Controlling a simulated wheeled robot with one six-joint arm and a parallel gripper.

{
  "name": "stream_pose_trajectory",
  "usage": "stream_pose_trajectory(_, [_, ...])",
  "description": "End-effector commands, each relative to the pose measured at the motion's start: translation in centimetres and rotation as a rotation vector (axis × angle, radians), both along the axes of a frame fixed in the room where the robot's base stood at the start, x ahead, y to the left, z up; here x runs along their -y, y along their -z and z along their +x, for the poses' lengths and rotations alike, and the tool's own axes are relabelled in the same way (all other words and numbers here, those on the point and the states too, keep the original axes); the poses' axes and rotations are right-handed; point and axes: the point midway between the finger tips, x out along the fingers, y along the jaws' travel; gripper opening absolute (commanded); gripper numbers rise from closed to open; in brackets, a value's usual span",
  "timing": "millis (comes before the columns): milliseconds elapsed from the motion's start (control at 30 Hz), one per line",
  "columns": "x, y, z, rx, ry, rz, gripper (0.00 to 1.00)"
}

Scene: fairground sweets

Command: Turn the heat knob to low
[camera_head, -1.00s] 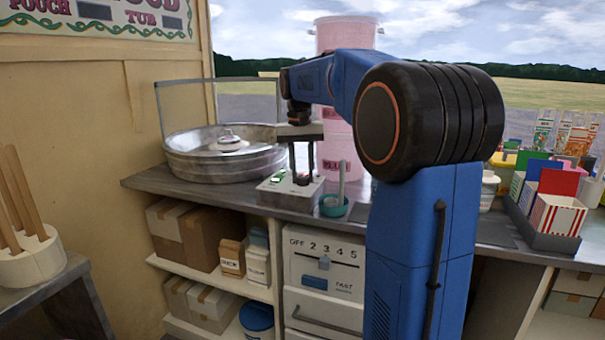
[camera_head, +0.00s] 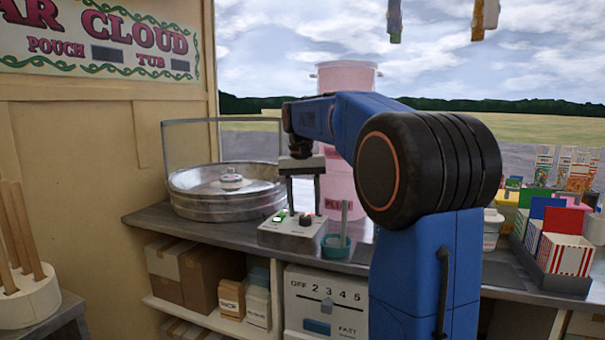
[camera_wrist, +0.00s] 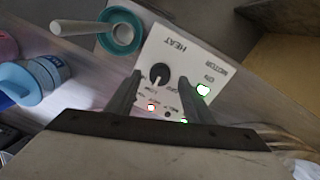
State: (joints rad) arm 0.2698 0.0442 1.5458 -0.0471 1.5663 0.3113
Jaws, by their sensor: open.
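The heat knob is a small round black knob with a white pointer mark (camera_wrist: 159,73), on a white control box (camera_head: 290,236) on the counter. In the wrist view the box's panel reads HEAT beside the knob and MOTOR beside a lit green switch (camera_wrist: 203,89). My gripper (camera_wrist: 160,84) is open, with one finger on either side of the knob. I cannot tell whether they touch it. In the head view my gripper (camera_head: 303,200) is above the box and the knob (camera_head: 306,219) shows just below the fingers. Small lettering around the knob is too blurred to read.
A teal bowl (camera_head: 335,247) with a scoop stands right of the box; it also shows in the wrist view (camera_wrist: 121,32). A metal floss pan (camera_head: 190,205) is to the left. A pink tub (camera_head: 346,78) stands behind, and striped cartons (camera_head: 567,254) are far right.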

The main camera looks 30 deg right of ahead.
Motion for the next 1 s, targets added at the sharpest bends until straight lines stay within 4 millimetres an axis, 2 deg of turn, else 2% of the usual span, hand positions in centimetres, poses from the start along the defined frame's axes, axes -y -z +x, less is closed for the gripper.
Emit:
stream_pose_trajectory(600, [-0.5,-12.1,0.4,0.002,0.0,0.0,0.47])
stream_pose_trajectory(800, [-0.6,-14.6,0.5,0.002,0.0,0.0,0.47])
stream_pose_trajectory(1000, [-0.6,-15.4,0.4,0.001,0.0,-0.001,0.47])
